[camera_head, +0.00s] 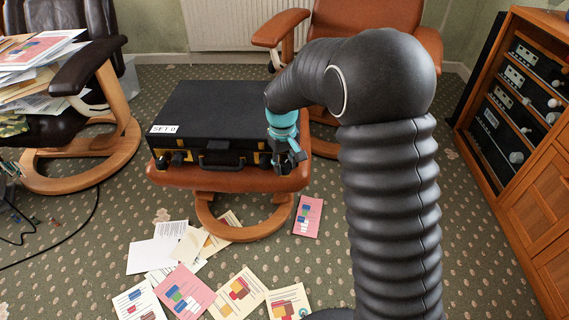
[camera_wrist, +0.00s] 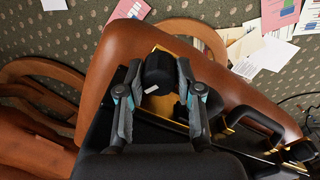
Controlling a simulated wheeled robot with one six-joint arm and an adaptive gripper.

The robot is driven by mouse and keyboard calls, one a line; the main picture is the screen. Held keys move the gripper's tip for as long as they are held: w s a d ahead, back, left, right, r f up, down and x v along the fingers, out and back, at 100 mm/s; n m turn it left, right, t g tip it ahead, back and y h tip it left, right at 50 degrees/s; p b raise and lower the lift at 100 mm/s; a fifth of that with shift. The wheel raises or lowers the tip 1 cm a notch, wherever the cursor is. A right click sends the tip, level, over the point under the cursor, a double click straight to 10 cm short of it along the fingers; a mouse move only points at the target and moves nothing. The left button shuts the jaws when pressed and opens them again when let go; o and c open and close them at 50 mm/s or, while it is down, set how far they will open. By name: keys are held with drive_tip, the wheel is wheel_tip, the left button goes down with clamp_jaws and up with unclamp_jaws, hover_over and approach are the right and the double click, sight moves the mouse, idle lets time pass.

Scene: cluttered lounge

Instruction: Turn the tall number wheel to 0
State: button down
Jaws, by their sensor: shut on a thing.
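A black briefcase (camera_head: 215,110) with a white "SET 0" label (camera_head: 163,129) lies on an orange-brown leather footstool (camera_head: 230,180). In the wrist view the tall number wheel (camera_wrist: 158,70) is a black cylinder with a small white mark on its side, standing on a brass-coloured plate at the case's edge. My gripper (camera_wrist: 159,80) has one finger on each side of the wheel and is shut on it. In the head view my gripper (camera_head: 288,164) is at the case's front right corner and hides the wheel. The number on the wheel cannot be read.
The case's handle (camera_head: 222,160) is at the middle of its front. Papers (camera_head: 185,290) lie on the carpet in front. A dark armchair (camera_head: 80,80) stands left, an orange chair (camera_head: 350,20) behind, and a wooden cabinet (camera_head: 545,160) right.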

sight(283, 164)
drive_tip(key=c, duration=1)
unclamp_jaws()
drive_tip(key=shift+c, duration=0.2)
drive_tip(key=shift+r, duration=0.1)
wheel_tip(283, 164, up, 12)
drive_tip(key=shift+a, duration=0.25)
drive_tip(key=shift+s, duration=0.1)
